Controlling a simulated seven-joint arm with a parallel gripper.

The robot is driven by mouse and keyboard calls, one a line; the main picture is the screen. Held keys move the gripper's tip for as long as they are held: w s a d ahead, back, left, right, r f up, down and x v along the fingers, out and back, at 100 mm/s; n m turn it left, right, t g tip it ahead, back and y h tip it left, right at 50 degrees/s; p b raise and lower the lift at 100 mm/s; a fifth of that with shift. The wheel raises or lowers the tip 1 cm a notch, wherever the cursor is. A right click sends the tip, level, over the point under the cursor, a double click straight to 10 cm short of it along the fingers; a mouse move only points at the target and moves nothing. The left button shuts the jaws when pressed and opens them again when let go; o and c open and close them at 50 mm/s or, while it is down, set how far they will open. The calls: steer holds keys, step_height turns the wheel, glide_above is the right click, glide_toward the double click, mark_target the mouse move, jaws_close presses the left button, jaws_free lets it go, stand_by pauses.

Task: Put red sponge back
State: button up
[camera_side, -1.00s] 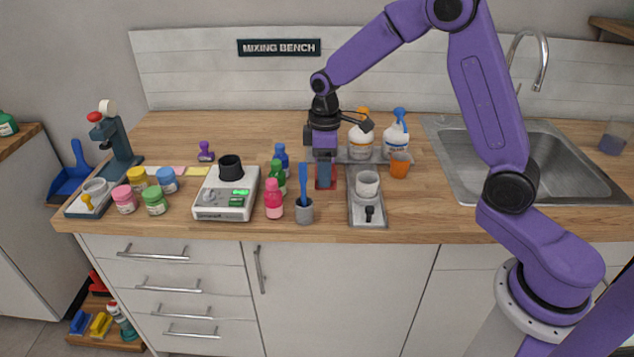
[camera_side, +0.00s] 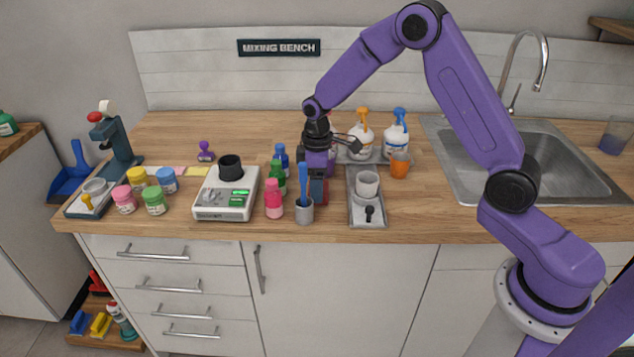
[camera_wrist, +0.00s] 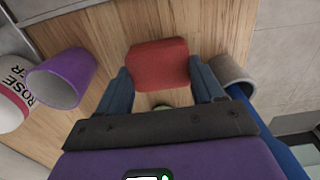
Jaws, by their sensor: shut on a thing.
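The red sponge (camera_wrist: 158,64) is a rounded block between my two fingers in the wrist view, with wooden counter beyond it. My gripper (camera_wrist: 162,82) is shut on it, one dark blue finger on each side. In the side view my gripper (camera_side: 318,190) points down, low over the front part of the counter, just behind and right of the grey cup with a blue-handled tool (camera_side: 304,211). The fingers hide most of the sponge there. I cannot tell whether the sponge touches the counter.
The grey cup (camera_wrist: 234,70) is close to my right finger in the wrist view. A purple cup (camera_wrist: 62,78) and a white bottle (camera_wrist: 12,95) lie left. A metal tray (camera_side: 368,213) is right of my gripper; green and pink bottles (camera_side: 274,200) stand left.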

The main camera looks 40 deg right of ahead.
steer(key=o, duration=0.7)
steer(key=shift+f, duration=0.1)
step_height(320, 180, up, 12)
steer(key=s+a+r+n, duration=0.1)
steer(key=s+a, duration=0.2)
steer(key=s, duration=0.6)
steer(key=s+a+r+n, duration=0.1)
steer(key=s+a, duration=0.2)
steer(key=s, duration=0.5)
steer(key=shift+n, duration=0.8)
steer(key=shift+s+d+f, duration=0.25)
steer(key=shift+s+d, duration=0.5)
steer(key=shift+s, duration=2.2)
steer(key=shift+s+d+f, duration=0.25)
steer(key=shift+s+d, duration=0.55)
steer(key=shift+s, duration=2.15)
steer(key=shift+s+d+f, duration=0.25)
steer(key=shift+s+d, duration=0.5)
steer(key=shift+s, duration=2.2)
